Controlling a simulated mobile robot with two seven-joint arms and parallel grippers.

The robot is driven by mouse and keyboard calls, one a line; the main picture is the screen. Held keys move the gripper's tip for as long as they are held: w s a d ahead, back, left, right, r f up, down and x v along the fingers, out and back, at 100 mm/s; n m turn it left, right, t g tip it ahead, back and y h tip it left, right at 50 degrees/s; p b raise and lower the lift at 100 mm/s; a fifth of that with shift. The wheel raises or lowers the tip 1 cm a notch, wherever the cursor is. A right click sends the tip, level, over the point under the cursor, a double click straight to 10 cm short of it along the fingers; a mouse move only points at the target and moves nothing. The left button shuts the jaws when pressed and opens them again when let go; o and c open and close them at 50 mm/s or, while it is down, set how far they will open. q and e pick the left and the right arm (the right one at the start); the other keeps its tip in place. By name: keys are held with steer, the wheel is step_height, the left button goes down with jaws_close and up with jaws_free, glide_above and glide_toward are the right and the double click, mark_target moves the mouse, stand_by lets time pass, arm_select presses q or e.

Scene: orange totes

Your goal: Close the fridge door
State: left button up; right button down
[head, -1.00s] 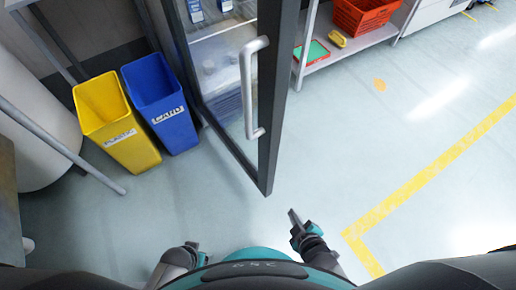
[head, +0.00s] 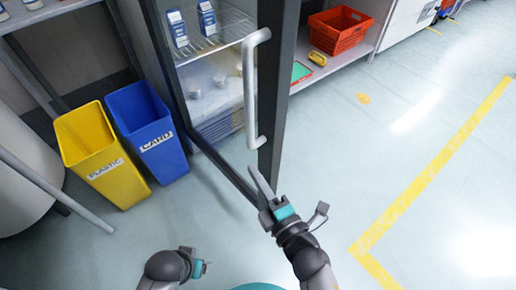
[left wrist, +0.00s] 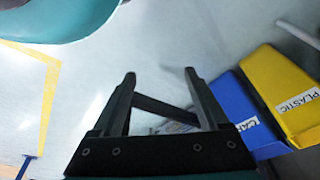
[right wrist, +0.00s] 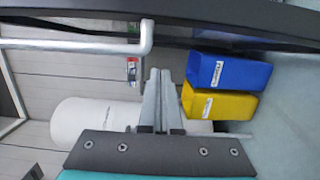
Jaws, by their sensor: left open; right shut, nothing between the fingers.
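The fridge door (head: 285,60) stands open in the head view, a dark frame with a light vertical handle (head: 249,95). The fridge interior (head: 210,75) shows behind it. My right gripper (head: 255,172) is shut and empty, its fingertips close to the lower end of the handle and the door's edge; I cannot tell if they touch. In the right wrist view the handle (right wrist: 100,46) lies just beyond the closed fingers (right wrist: 158,75). My left gripper (left wrist: 160,75) is open and empty, low over the floor; in the head view it is at the bottom (head: 195,265).
A yellow plastic bin (head: 95,150) and a blue card bin (head: 150,130) stand left of the fridge. A shelf with a red crate (head: 340,30) is at the back right. The floor to the right is clear, with a yellow line (head: 440,160).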

steer(key=w, duration=0.7)
steer(key=shift+w+d, duration=0.25)
steer(key=shift+d, duration=0.05)
